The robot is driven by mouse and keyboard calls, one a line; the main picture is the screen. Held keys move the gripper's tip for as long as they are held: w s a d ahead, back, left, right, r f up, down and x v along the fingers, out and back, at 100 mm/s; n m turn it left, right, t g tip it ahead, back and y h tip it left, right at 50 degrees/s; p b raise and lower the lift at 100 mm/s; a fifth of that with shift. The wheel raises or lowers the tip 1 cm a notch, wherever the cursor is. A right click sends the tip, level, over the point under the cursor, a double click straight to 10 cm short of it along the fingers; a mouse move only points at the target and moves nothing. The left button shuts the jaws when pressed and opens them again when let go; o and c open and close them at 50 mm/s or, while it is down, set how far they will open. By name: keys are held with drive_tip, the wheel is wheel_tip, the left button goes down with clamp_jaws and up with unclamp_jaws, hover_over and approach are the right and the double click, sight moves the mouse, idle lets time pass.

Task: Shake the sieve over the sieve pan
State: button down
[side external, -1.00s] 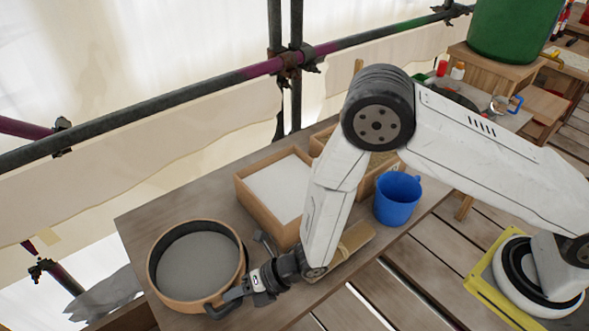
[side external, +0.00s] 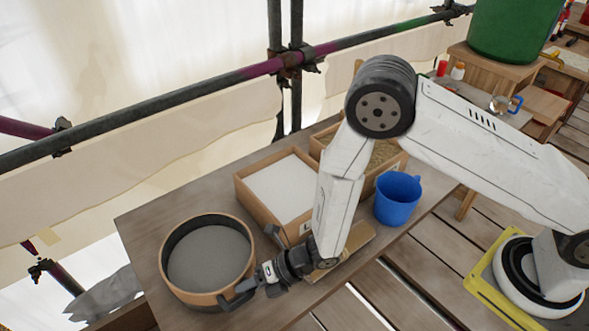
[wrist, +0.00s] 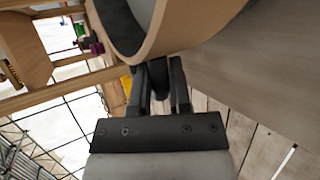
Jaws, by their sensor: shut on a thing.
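The sieve (side external: 207,262) is a round wooden hoop with a grey mesh or contents inside and a black handle at its lower right. It is at the left end of the workbench. My gripper (side external: 246,289) is shut on the sieve's handle from the right. In the wrist view my gripper (wrist: 160,80) has its fingers closed on the dark handle, and the sieve's rim (wrist: 185,30) fills the top. I cannot make out the sieve pan; it may be hidden under the sieve.
A wooden box of white powder (side external: 240,195) stands right of the sieve, with a box of tan grain (side external: 405,160) behind it. A blue bucket (side external: 397,198) stands near the bench's right edge. Scaffold poles (side external: 180,97) run behind.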

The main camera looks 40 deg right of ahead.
drive_tip(key=shift+d, duration=0.75)
drive_tip(key=shift+a, duration=0.1)
drive_tip(key=a, duration=0.4)
drive_tip(key=shift+a, duration=0.4)
drive_tip(key=shift+d, duration=2.5)
drive_tip(key=shift+a, duration=0.1)
